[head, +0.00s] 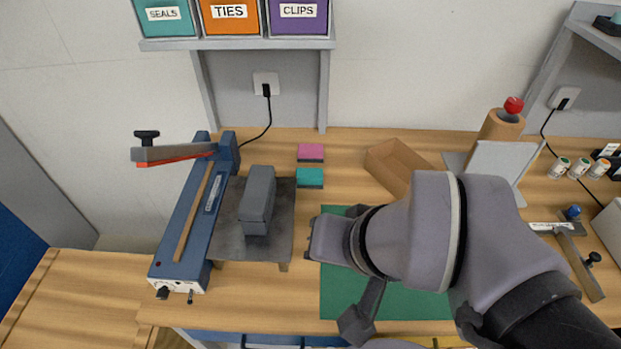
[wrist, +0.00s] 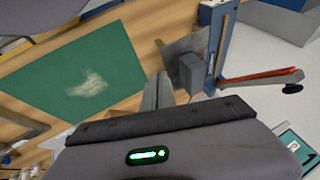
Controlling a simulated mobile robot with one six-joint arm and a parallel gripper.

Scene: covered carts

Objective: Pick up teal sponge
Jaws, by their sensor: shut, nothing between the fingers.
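The teal sponge (head: 310,178) is a small block with a dark underside. It lies on the wooden bench in the head view, just right of the grey platform's far corner and in front of a pink sponge (head: 310,152). My gripper (wrist: 159,88) shows in the wrist view with its fingers together and empty, over the bench between the green mat and the platform. In the head view my arm hides the fingers. My wrist there is nearer the camera than the teal sponge and apart from it in the picture. The sponge is not visible in the wrist view.
Left of the sponge stand the grey platform (head: 227,228) with a grey block (head: 258,195) and a blue sealer (head: 189,240) with a raised lever. A cardboard tray (head: 397,165) lies right. The green mat (head: 335,295) is partly under my arm. A bin shelf (head: 240,44) overhangs behind.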

